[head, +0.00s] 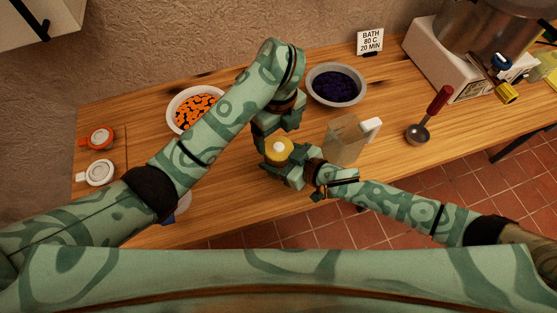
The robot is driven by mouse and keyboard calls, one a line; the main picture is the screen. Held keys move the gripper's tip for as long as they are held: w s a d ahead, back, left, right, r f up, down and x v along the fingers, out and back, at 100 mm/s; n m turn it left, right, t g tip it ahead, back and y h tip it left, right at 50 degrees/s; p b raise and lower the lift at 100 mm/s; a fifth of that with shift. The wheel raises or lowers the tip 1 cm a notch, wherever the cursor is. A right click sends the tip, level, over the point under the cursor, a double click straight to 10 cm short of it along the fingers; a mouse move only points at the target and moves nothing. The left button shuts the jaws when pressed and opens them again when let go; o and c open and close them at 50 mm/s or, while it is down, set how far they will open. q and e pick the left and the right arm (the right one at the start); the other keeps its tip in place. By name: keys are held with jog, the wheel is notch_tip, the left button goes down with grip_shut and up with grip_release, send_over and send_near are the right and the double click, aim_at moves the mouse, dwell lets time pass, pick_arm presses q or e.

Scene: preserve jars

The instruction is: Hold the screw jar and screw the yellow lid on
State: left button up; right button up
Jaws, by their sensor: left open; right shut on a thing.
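The yellow lid (277,153) is near the middle of the table in the head view, seen from above between my two grippers. The screw jar is not clearly visible; the lid and my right gripper cover the spot below. My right gripper (291,172) comes in from the right and is shut at the lid's lower right side, just under it, apparently around the jar. My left gripper (272,136) points down from above at the lid's far side. It is open, with its fingers close to the lid; I cannot tell whether they touch it.
A white bowl of orange pieces (168,112) and a grey bowl of dark berries (314,92) stand behind. A clear jug (344,140) and a red-handled ladle (436,103) are to the right. Red (100,137) and white (99,172) clip lids lie left. A machine (435,62) stands back right.

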aim_at(278, 147)
pick_arm(q)
jog(key=shift+f, duration=2.7)
jog(key=c, duration=1)
jog(key=shift+d+m, duration=0.1)
jog(key=shift+m, duration=0.9)
jog(key=m, duration=0.3)
jog(key=o, duration=1.1)
jog(key=shift+r, duration=0.15)
